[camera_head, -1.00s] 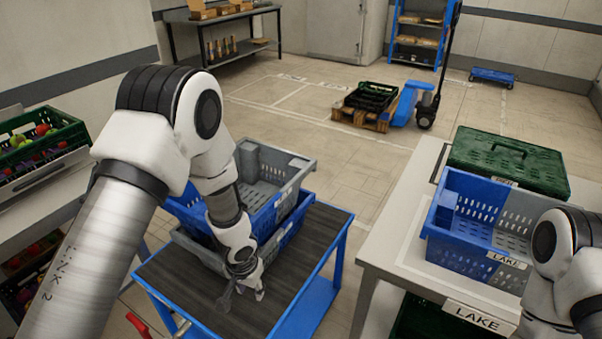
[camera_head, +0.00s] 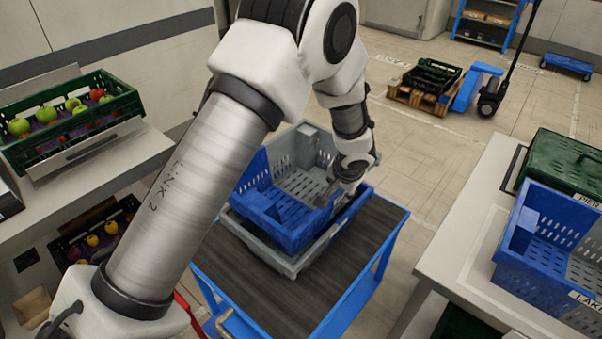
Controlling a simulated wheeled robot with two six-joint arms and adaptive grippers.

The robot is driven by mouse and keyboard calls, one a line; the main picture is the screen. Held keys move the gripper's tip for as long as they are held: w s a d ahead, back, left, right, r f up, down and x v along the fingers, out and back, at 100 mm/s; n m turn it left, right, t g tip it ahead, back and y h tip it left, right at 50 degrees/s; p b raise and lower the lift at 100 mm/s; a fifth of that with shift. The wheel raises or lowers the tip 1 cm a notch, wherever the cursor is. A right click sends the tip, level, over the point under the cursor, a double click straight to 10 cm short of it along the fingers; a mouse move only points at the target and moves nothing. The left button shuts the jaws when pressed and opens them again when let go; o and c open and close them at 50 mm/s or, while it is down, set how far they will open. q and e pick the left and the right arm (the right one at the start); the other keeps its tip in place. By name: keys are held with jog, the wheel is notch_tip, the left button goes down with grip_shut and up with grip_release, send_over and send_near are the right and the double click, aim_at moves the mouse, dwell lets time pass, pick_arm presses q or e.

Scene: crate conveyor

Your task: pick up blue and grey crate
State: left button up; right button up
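A blue and grey crate (camera_head: 270,222) sits on a cart, stacked on a grey crate (camera_head: 250,245). Its near part is blue and its far part is grey, and it looks empty. My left gripper (camera_head: 330,192) is at the right wall of this upper crate, with its fingers over the rim. The fingers are small and blend with the grey plastic, so I cannot tell whether they grip it. A second blue and grey crate (camera_head: 520,262) stands on the right table. My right gripper is out of view.
The cart (camera_head: 290,310) has a dark top, bare in front of the crates. A green crate (camera_head: 568,160) is on the right table (camera_head: 450,262). A green crate of apples (camera_head: 50,148) is on the left shelf. A pallet truck (camera_head: 475,90) stands behind.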

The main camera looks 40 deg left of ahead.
pick_arm(q)
jog(key=shift+w+a+f, duration=0.2)
jog(key=shift+f, duration=0.2)
jog(key=shift+s+d+f, duration=0.1)
jog(key=shift+d+f, duration=0.05)
jog(key=shift+f, duration=0.3)
jog(key=p+x, duration=0.1)
jog(key=x, duration=0.4)
jog(key=shift+w+a+f+p, duration=0.1)
jog(key=shift+w+a+p, duration=0.2)
jog(key=shift+w, duration=0.2)
jog(key=shift+s+d, duration=0.15)
jog(key=shift+d, duration=0.1)
jog(key=c, duration=0.4)
grip_shut()
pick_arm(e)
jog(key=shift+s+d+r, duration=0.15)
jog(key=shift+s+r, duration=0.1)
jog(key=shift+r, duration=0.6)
